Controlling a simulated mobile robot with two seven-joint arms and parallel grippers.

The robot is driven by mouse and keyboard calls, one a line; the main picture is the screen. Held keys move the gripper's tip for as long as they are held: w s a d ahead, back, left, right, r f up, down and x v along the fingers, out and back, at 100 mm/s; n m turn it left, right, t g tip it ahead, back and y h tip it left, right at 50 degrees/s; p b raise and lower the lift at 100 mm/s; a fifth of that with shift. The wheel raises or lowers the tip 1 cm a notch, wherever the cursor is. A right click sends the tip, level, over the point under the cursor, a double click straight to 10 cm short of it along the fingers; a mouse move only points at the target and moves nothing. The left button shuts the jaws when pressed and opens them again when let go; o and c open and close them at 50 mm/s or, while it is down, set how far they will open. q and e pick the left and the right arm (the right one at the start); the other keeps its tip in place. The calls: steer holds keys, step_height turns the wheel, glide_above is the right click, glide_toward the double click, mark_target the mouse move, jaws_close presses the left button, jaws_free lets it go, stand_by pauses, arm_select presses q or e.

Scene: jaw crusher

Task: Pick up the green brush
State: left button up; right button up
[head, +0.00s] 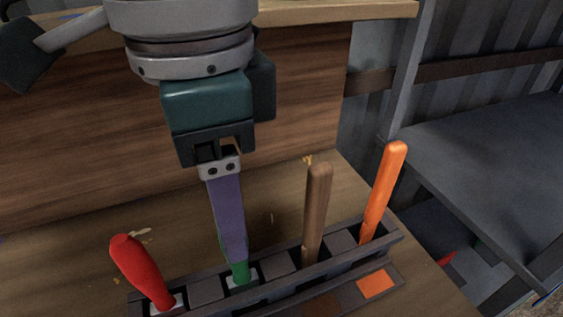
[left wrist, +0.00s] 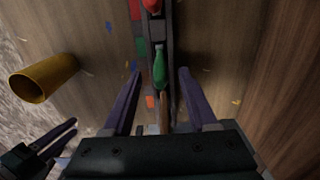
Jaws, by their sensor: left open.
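In the head view the green brush (head: 240,272) is mostly hidden behind a purple finger of my left gripper (head: 237,258). The left gripper points down and is open. In the left wrist view the green handle (left wrist: 159,68) lies between the two spread fingers (left wrist: 159,72), with gaps on both sides. My other gripper (left wrist: 62,138) shows at the lower left of that view; its opening is unclear.
The rack (head: 205,291) also holds a red handle (head: 143,272), a brown handle (head: 316,212) and an orange handle (head: 382,192). A yellow cylinder (left wrist: 42,79) is left of the rack in the wrist view. A wooden board (head: 310,105) rises behind.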

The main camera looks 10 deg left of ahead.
mark_target(240, 266)
arm_select(q)
step_height(240, 266, down, 8)
steer(key=shift+d+f+b, duration=0.1)
steer(key=shift+b, duration=0.55)
jaws_close()
stand_by(0.3)
